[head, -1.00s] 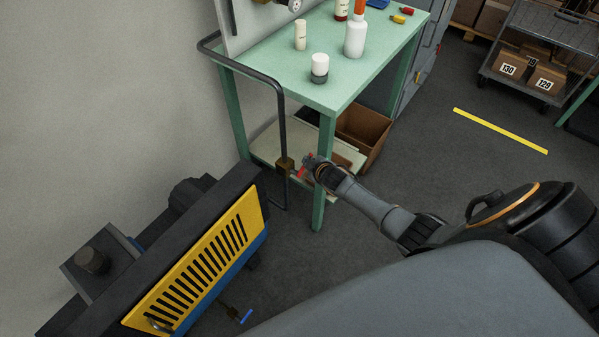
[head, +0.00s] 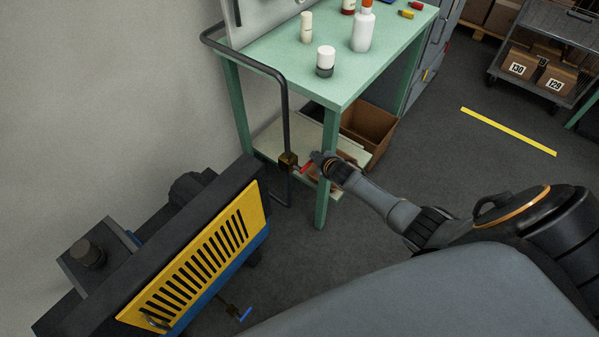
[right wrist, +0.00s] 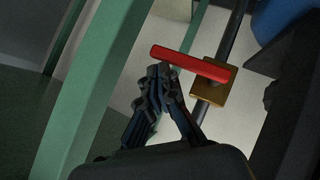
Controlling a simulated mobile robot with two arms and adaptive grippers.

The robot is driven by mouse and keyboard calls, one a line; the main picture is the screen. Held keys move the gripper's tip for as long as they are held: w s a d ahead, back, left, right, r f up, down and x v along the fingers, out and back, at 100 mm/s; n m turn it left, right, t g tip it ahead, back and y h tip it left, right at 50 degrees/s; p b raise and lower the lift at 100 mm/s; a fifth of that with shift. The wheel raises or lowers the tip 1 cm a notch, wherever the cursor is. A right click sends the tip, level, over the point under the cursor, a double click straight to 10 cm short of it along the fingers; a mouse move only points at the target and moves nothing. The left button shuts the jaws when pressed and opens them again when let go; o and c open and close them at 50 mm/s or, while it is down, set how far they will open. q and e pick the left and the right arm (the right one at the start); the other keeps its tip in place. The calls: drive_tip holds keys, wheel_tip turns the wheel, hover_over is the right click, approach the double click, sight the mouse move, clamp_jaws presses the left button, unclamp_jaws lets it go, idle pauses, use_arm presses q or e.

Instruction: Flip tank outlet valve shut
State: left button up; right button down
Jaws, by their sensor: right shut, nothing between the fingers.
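A valve with a brass body (head: 288,160) and a red lever (head: 307,168) sits on a dark upright pipe beside the green bench. In the right wrist view the red lever (right wrist: 190,63) sticks out from the brass body (right wrist: 212,84), roughly crosswise to the pipe. My right gripper (head: 318,160) is shut and empty at the lever's free end. In the right wrist view its fingertips (right wrist: 160,73) are just below the lever; I cannot tell if they touch it. A second valve with a blue lever (head: 245,314) is low by the yellow-fronted machine. My left gripper is not in view.
The green bench (head: 336,92) carries bottles, and its front leg (head: 325,190) stands close to my right gripper. A cardboard box (head: 368,128) is under the bench. The machine with the yellow grille (head: 200,265) is at lower left.

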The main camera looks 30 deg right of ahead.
idle(0.5)
drive_tip(key=s+d+r+p, duration=0.2)
drive_tip(key=s+r+p, duration=0.3)
drive_tip(key=r, duration=0.6)
drive_tip(key=shift+s+d, duration=0.35)
drive_tip(key=shift+s, duration=0.4)
